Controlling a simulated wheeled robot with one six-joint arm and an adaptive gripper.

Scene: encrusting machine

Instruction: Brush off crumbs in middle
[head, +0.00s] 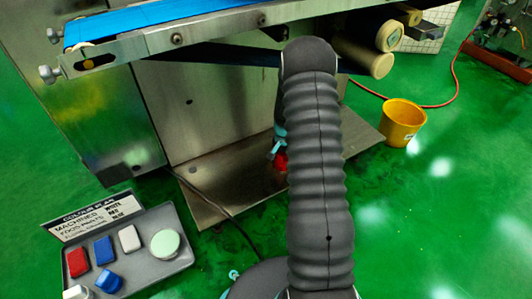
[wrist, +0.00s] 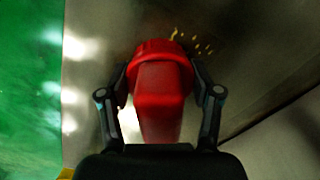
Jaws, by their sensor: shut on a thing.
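My gripper (wrist: 160,78) is shut on a red brush (wrist: 162,92), with its dark fingers on either side of it. The brush's bristles are not clear to see. Small yellowish crumbs (wrist: 192,42) lie on the metal plate just beyond the brush's head, up and to the right in the wrist view. In the head view the red brush (head: 280,160) shows low over the metal plate (head: 228,188) beneath the machine, partly hidden by my arm. I cannot tell whether it touches the plate. The crumbs cannot be made out in the head view.
A grey tray (head: 158,268) with red, blue and white items and a pale green round one lies at lower left, beside a colour sign (head: 98,216). A yellow bucket (head: 401,124) stands right of the plate. The machine's blue belt (head: 150,17) overhangs the plate. A dark cable crosses the plate.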

